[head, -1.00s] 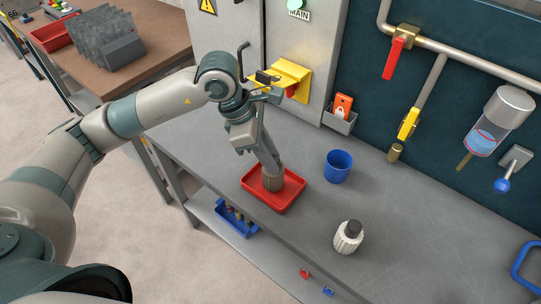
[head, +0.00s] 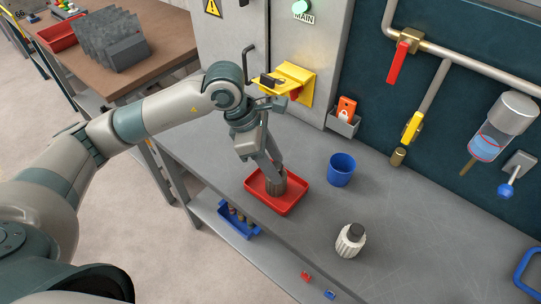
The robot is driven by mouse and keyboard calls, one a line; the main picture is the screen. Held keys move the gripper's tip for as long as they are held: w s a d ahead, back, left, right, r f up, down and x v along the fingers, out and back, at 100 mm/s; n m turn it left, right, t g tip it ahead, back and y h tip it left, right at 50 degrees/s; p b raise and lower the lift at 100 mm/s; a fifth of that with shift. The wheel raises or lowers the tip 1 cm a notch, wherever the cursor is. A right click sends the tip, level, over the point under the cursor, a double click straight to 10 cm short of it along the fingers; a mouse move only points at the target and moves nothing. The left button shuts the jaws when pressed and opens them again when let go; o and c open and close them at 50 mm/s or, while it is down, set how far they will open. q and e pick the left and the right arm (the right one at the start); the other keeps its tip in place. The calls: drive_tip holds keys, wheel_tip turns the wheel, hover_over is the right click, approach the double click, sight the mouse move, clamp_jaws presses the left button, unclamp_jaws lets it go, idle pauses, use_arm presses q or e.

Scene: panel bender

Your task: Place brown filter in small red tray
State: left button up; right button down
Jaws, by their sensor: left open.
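The small red tray (head: 289,207) lies on the grey bench left of the blue cup. The brown filter (head: 277,187) stands upright inside the tray, towards its far side. My left gripper (head: 274,172) points down at the filter from above, its fingers open around or just over the filter's top. The fingers partly hide the top, and I cannot tell whether they touch it. My right gripper is not in view.
A yellow bracket (head: 293,82) is on the cabinet behind my wrist.

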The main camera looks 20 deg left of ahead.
use_arm(q)
drive_tip(key=shift+r, duration=0.1)
drive_tip(key=b+v, duration=0.4)
drive_tip(key=v, duration=0.8)
